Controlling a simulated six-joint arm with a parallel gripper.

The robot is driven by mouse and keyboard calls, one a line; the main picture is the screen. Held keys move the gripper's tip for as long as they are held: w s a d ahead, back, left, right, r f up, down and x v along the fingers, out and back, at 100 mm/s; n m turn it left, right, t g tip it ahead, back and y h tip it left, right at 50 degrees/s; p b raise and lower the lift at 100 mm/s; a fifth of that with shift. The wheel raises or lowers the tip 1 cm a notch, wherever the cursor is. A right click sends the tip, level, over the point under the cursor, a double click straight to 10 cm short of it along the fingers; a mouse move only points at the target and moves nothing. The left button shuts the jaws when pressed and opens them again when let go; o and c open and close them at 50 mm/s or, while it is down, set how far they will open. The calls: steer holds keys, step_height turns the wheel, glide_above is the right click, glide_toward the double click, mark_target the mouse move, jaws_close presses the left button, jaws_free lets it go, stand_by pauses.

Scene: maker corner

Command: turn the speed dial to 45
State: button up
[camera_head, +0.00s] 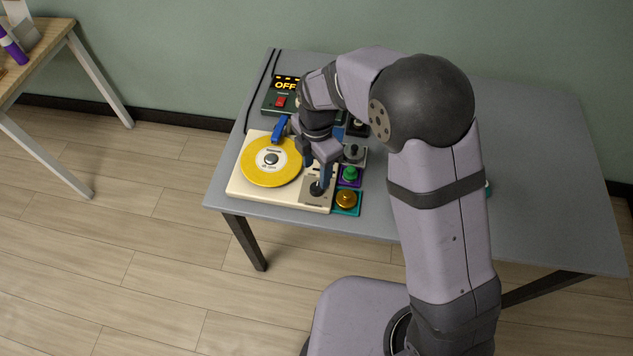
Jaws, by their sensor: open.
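A cream turntable (240,188) with a yellow record (268,177) sits at the left front of the grey table. A dark round knob (316,189), which looks like the speed dial, sits on a grey plate at the turntable's right front corner. My gripper (323,178) is open and points down over this knob, close to it. Whether the fingers touch the knob cannot be told. The gripper partly covers the knob, and any scale or reading is too small to make out.
A dark box with a lit "OFF" sign (287,85) and a red switch stands behind the turntable. Just right of the knob are a green button (350,173), a gold button (346,198) and a grey knobbed box (354,152). A blue part (279,128) shows at the turntable's back edge.

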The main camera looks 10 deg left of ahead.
mark_target(317, 187)
steer(key=shift+f, duration=0.15)
steer(key=shift+f+p, duration=0.95)
steer(key=shift+f, duration=2.6)
steer(key=c, duration=1)
